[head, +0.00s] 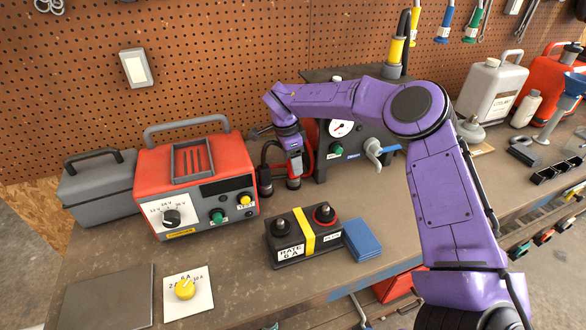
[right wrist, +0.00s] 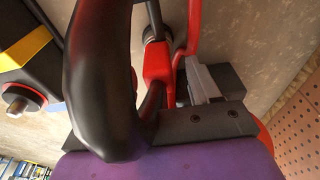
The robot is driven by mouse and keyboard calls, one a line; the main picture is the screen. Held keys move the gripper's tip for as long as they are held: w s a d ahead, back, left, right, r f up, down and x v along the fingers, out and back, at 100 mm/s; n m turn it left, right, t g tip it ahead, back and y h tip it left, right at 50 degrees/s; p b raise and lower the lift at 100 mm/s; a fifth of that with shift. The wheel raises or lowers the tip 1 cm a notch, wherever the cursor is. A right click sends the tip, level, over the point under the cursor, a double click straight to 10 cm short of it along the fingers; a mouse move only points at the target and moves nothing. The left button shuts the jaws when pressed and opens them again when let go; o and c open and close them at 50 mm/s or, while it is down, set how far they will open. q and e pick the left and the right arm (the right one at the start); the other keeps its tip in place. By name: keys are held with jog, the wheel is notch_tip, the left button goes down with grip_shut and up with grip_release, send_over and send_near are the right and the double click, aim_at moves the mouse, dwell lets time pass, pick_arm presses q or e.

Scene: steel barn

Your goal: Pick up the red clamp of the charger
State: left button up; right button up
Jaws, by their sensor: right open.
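The charger (head: 196,178) is a red box with a grey handle, a dial and buttons, standing on the bench. The red clamp (head: 294,170) stands upright to its right, with a black clamp (head: 264,172) beside it. My right gripper (head: 290,150) reaches down over the red clamp. In the right wrist view, the red clamp (right wrist: 158,64) shows close in front of the open gripper (right wrist: 168,92), beside a grey finger. A thick black curved piece covers much of that view and hides the other finger. I cannot tell whether the fingers touch the clamp. My left gripper is not in view.
A black battery (head: 300,250) with a yellow strap and two posts stands in front, beside blue pads (head: 362,240). A gauge unit (head: 350,148) stands behind my forearm. A yellow knob on a white plate (head: 187,290) lies at front left. A pegboard (head: 220,50) closes the back.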

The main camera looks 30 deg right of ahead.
jog(key=shift+w+d+f, duration=0.1)
jog(key=shift+d+f, duration=0.05)
jog(key=shift+f, duration=0.65)
jog(key=shift+d+f, duration=0.1)
jog(key=shift+f, duration=0.2)
jog(key=shift+s, duration=0.3)
jog(key=shift+c, duration=1.2)
grip_shut()
